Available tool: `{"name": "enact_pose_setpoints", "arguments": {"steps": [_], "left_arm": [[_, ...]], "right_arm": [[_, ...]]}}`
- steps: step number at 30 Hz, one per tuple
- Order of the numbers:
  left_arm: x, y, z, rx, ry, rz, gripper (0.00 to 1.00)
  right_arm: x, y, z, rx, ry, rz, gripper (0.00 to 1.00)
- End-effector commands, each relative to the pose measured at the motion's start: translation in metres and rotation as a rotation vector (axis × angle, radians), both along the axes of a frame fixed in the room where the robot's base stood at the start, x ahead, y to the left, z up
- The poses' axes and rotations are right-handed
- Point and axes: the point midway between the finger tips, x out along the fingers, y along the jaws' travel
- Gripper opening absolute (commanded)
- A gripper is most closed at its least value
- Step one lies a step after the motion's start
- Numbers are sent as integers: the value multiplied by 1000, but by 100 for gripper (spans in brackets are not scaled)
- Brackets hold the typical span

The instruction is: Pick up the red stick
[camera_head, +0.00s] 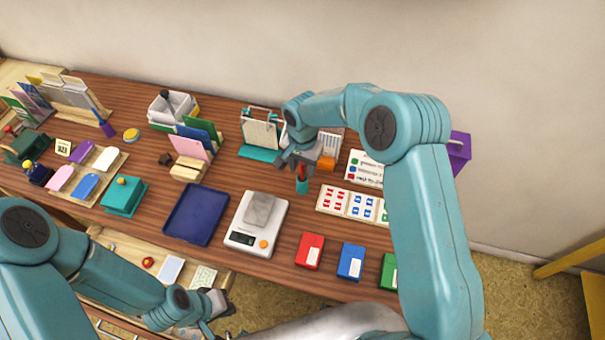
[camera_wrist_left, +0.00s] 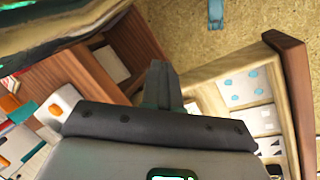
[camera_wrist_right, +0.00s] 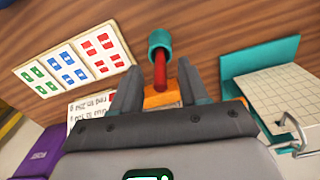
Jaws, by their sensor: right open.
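The red stick (camera_wrist_right: 159,75) stands in a small teal cup (camera_wrist_right: 160,40) in the right wrist view; its lower end is hidden in the cup. In the head view the stick (camera_head: 302,173) and the cup (camera_head: 302,187) show just below my right gripper (camera_head: 299,164). The right gripper (camera_wrist_right: 163,77) is open, with one finger on each side of the stick and visible gaps between. My left gripper (camera_head: 218,304) is low at the table's front, far from the stick. Its fingers (camera_wrist_left: 161,82) are together and empty in the left wrist view.
An orange block (camera_head: 327,163) is close to the right gripper. A card with red, blue and green marks (camera_head: 348,203) lies to its right. A teal stand with a paper pad (camera_head: 262,132) is to its left. A scale (camera_head: 256,224) and blue tray (camera_head: 196,214) lie nearer the front.

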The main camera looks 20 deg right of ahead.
Motion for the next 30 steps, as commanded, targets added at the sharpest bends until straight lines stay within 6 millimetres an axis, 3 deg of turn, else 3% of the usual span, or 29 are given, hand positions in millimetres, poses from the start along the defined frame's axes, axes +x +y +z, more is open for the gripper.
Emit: {"name": "enact_pose_setpoints", "arguments": {"steps": [4,8,9,22,26,30], "left_arm": [[0,0,0,0,0,0,0],[0,0,0,0,1,0,0],[0,0,-1,0,0,0,0],[0,0,-2,0,0,0,0],[0,0,-6,0,0,0,0],[0,0,-11,0,0,0,0]], "right_arm": [[0,0,0,0,0,0,44],[0,0,0,0,0,0,2],[0,0,0,0,0,0,0],[0,0,7,1,-2,0,0],[1,0,24,1,-5,-1,0],[1,0,53,1,-6,-1,0]]}}
